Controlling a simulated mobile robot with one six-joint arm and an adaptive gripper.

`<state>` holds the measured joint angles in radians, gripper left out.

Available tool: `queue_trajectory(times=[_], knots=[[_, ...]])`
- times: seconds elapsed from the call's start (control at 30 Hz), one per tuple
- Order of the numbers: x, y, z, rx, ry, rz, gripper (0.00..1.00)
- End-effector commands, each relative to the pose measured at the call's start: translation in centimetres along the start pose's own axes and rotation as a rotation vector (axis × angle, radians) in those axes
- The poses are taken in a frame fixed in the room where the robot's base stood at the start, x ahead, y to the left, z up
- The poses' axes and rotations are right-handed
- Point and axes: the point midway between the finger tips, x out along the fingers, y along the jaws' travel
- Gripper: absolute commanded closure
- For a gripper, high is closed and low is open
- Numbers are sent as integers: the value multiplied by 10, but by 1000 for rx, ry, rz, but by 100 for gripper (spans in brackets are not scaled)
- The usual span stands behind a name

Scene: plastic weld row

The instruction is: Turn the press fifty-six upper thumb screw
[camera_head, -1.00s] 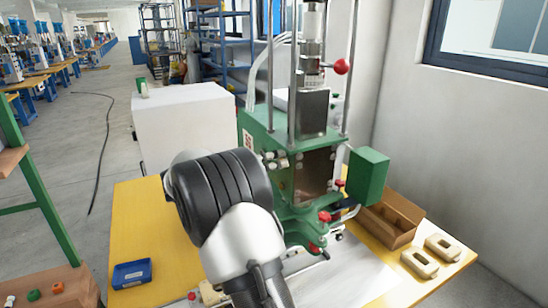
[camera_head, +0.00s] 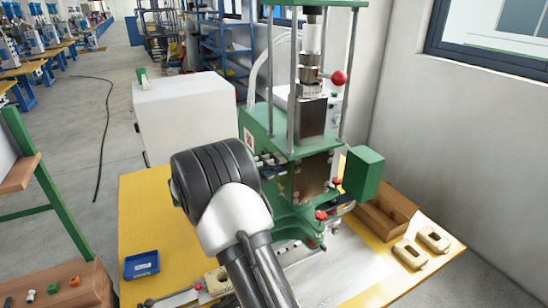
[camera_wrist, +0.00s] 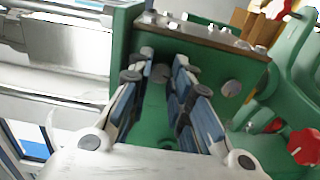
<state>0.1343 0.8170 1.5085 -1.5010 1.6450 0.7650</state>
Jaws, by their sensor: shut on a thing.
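The green press (camera_head: 285,215) stands on the yellow table, with a red and white label on its upper left side. In the wrist view, its green body (camera_wrist: 125,65) fills the middle, below a metal top plate. My gripper (camera_wrist: 164,68) reaches in there, its blue-padded fingers closed around a small grey round thing, apparently the thumb screw (camera_wrist: 161,74). Its thread is hidden, and I cannot tell its turn. Another grey screw head (camera_wrist: 232,88) sits to the right of the fingers. In the head view, my arm hides the gripper.
Red knobs (camera_head: 321,215) stick out at the press front, and another (camera_wrist: 304,146) lies right of my gripper. A green box (camera_head: 363,173) juts from the press's right side. A blue tray (camera_head: 141,265), wooden box (camera_head: 385,216) and beige blocks (camera_head: 410,254) lie on the table.

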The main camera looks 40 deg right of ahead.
Motion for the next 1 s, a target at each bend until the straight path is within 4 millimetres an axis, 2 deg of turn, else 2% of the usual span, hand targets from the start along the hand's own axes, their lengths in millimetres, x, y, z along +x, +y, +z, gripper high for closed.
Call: queue_trajectory(times=[1.0], knots=[[0, 3, 0, -966, 1, 0, 100]])
